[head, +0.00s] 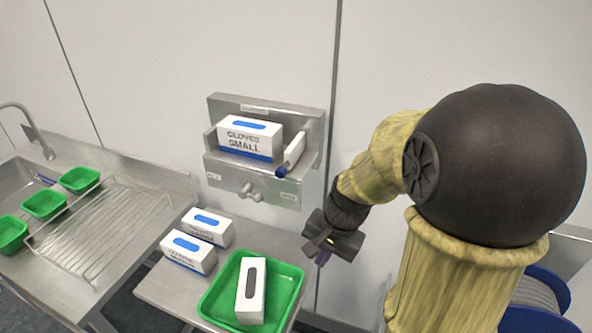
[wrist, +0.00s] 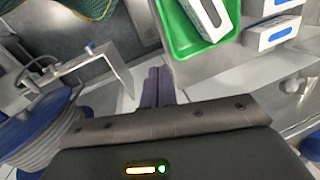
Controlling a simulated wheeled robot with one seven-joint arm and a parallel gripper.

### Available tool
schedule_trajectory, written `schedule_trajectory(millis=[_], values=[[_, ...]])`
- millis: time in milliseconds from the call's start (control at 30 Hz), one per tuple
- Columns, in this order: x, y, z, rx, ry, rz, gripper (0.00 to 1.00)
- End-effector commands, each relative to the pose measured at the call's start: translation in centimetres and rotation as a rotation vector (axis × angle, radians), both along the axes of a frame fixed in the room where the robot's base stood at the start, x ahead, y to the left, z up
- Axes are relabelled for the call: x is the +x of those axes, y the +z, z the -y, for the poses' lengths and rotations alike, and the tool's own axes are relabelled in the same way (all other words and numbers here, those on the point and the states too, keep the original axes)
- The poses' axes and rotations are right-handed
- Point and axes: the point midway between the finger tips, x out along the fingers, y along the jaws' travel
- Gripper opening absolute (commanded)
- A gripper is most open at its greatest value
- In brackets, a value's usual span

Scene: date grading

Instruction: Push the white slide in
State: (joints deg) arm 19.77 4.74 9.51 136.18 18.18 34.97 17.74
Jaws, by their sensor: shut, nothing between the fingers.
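I cannot make out the slide in the wrist view.
A green tray (head: 210,297) holding a white box (head: 251,291) stands on the bench, with two glove boxes (head: 207,228) behind it. A blue reel (wrist: 45,128) and a steel bracket (wrist: 112,68) stand left in the wrist view.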

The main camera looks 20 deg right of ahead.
Motion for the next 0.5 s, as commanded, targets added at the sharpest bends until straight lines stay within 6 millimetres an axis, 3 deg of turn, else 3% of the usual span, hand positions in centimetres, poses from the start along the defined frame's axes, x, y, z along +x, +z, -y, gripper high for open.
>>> schedule_trajectory(millis=[267,500], values=[[4.1,3.5,1.7,0.366,-0.57,-0.124,0.0],[8.1,9.0,4.6,0.754,-0.953,-0.225,0.0]])
